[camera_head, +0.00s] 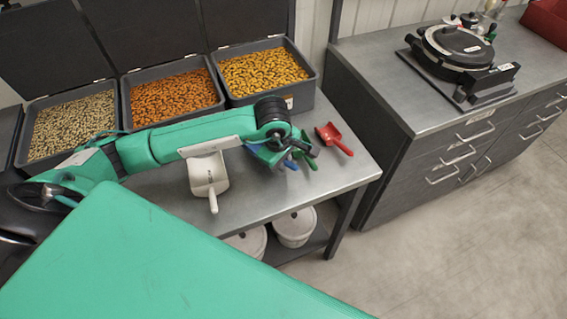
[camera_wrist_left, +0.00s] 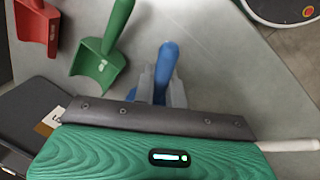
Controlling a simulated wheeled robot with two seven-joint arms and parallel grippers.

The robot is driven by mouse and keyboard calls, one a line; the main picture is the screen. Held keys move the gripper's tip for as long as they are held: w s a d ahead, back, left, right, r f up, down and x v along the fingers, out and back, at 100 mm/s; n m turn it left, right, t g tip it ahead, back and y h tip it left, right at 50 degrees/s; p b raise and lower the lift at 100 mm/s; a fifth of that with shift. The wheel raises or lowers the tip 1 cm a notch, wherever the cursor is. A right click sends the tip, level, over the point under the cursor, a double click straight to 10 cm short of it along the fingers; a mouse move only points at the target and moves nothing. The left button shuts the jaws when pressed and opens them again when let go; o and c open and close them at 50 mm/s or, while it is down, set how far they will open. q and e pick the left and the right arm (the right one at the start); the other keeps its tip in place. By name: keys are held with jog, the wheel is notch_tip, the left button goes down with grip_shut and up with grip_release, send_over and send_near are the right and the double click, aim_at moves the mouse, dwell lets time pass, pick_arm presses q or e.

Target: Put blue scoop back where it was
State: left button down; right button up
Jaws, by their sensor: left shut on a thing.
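The blue scoop's handle (camera_wrist_left: 166,64) shows between the fingers of my left gripper (camera_wrist_left: 160,80) in the left wrist view; the gripper is shut on it. In the head view the blue scoop (camera_head: 264,154) is partly hidden under my left wrist, low over the grey table near its right part. I cannot tell whether it touches the table. A green scoop lies just beside it (camera_wrist_left: 98,62), partly showing in the head view (camera_head: 311,163). My right gripper does not show.
A red scoop (camera_head: 334,138) lies right of the green one. A white scoop (camera_head: 208,177) lies to the left. Three bins of seeds, pale (camera_head: 70,124), orange (camera_head: 174,95) and yellow (camera_head: 262,70), stand behind. White buckets (camera_head: 294,228) sit below. A counter (camera_head: 400,90) stands right.

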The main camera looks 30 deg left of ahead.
pick_arm(q)
notch_tip(320, 180, down, 2)
jog(key=shift+f, duration=0.2)
jog(key=c, duration=1.6)
grip_release()
jog(key=shift+r, duration=0.1)
jog(key=shift+o, duration=0.8)
